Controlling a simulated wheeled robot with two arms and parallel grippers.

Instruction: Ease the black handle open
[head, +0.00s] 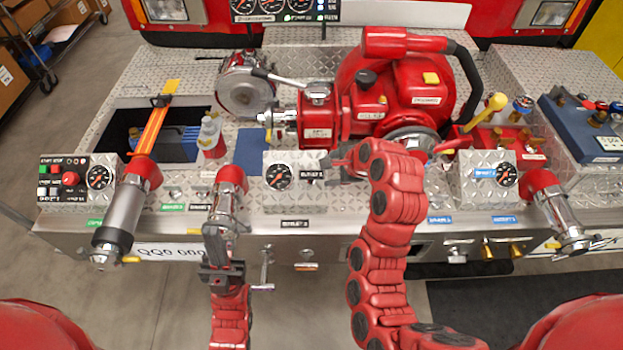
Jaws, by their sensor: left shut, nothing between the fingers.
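My left gripper (214,238) is dark grey and points up in front of the chrome outlet with a red collar (230,178). Its fingers are shut with nothing between them. My right arm reaches up over the panel, and its gripper (338,160) is by the front of the red pump (395,95); its fingers are partly hidden and blend with the pump. Which part is the black handle is not clear. A curved black bar (470,85) runs down the pump's right side, and a small dark part (313,177) sits beside the middle gauge (279,177).
A small silver lever (264,265) hangs from the bumper's front. A yellow-knobbed lever (490,108) stands right of the pump. An open bay (150,125) is at left.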

